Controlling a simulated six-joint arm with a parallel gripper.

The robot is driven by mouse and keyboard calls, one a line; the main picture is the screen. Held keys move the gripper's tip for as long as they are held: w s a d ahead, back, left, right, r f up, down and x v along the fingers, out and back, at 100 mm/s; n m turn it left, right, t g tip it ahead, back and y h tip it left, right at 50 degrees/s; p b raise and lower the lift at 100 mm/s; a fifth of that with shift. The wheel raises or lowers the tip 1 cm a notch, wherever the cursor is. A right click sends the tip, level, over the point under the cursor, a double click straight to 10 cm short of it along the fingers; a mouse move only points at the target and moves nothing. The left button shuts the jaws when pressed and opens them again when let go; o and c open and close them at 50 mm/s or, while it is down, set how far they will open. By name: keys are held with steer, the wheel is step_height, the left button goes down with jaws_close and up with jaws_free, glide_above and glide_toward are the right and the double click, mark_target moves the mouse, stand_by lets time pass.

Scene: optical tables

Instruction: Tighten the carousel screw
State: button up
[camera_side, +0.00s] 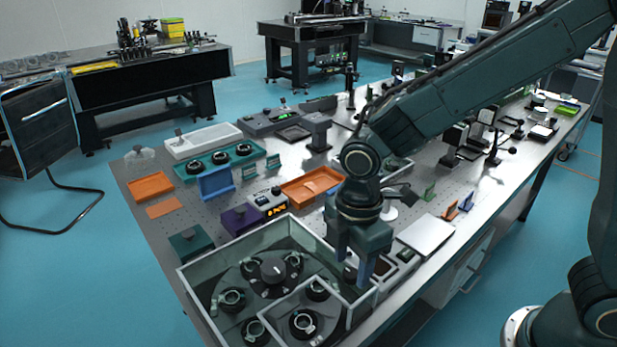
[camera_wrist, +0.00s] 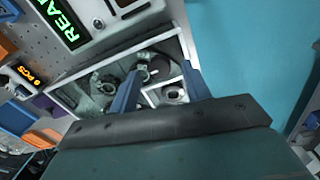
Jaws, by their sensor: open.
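The carousel (camera_side: 255,300) is a dark round plate inside a clear-walled box (camera_side: 207,262) at the table's near corner. A dark knob (camera_side: 273,271) stands at its middle, with several black ring mounts around it; one mount (camera_side: 303,323) sits within a smaller walled corner. I cannot make out which part is the screw. My gripper (camera_side: 350,266) is open and empty, pointing down near the box's right wall in the side view. In the wrist view the blue fingers (camera_wrist: 160,90) stand apart, with ring mounts (camera_wrist: 174,93) and the box showing between and beyond them.
A purple block (camera_side: 241,217), a display unit (camera_side: 268,203) and an orange tray (camera_side: 311,186) stand behind the box. A green block (camera_side: 191,242) is to its left. A pale flat plate (camera_side: 426,235) lies to the right, near the table edge.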

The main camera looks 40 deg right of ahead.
mark_target(352, 272)
step_height(352, 272, up, 12)
stand_by(0.6)
steer(key=shift+d+r, duration=0.1)
steer(key=shift+r, duration=0.05)
steer(key=s+d+r+m+t, duration=0.3)
steer(key=s+d+m+t, duration=0.2)
steer(key=s+d+m, duration=0.8)
steer(key=shift+s+d+m+t, duration=0.3)
steer(key=shift+s+d+m, duration=0.05)
steer(key=shift+d+m, duration=1.05)
steer(key=shift+a, duration=0.1)
steer(key=shift+c, duration=0.2)
